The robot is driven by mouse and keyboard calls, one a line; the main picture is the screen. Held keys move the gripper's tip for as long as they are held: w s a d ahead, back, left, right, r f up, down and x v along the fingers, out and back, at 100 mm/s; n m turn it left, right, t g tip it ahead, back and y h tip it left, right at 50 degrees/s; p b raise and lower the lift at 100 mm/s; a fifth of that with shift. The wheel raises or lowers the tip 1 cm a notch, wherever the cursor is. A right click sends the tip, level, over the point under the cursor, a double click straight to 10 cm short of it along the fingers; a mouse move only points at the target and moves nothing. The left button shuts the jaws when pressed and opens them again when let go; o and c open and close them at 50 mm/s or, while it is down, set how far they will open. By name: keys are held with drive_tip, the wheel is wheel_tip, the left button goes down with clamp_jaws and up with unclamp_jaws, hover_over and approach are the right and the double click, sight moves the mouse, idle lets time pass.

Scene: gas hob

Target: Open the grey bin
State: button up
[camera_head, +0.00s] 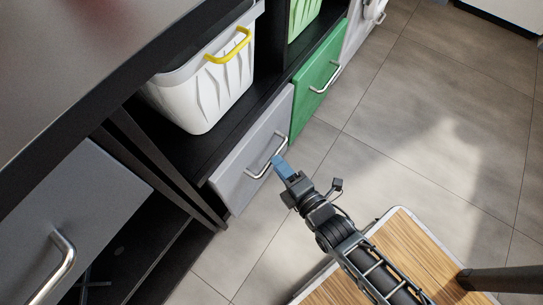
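The grey bin has a light grey front panel (248,150) low in the dark cabinet, left of the green one. Its front looks flush with the cabinet, so it appears shut. A curved metal handle (262,173) is fixed on the panel. The tips overlap the handle in the picture. I cannot tell whether they touch it, or whether the fingers are open or shut.
A green drawer (318,83) with a metal handle is just beyond. A white basket (205,92) with a yellow handle stands on the shelf above. A darker grey door (75,215) with a handle is at left.

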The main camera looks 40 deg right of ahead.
drive_tip(key=shift+w+d+f+b, duration=0.1)
drive_tip(key=shift+w+f+b, duration=0.15)
drive_tip(key=shift+w, duration=0.8)
drive_tip(key=shift+w+d+f+b, duration=0.15)
drive_tip(key=shift+w+b, duration=0.1)
drive_tip(key=shift+w, duration=0.75)
drive_tip(key=shift+c, duration=0.2)
clamp_jaws()
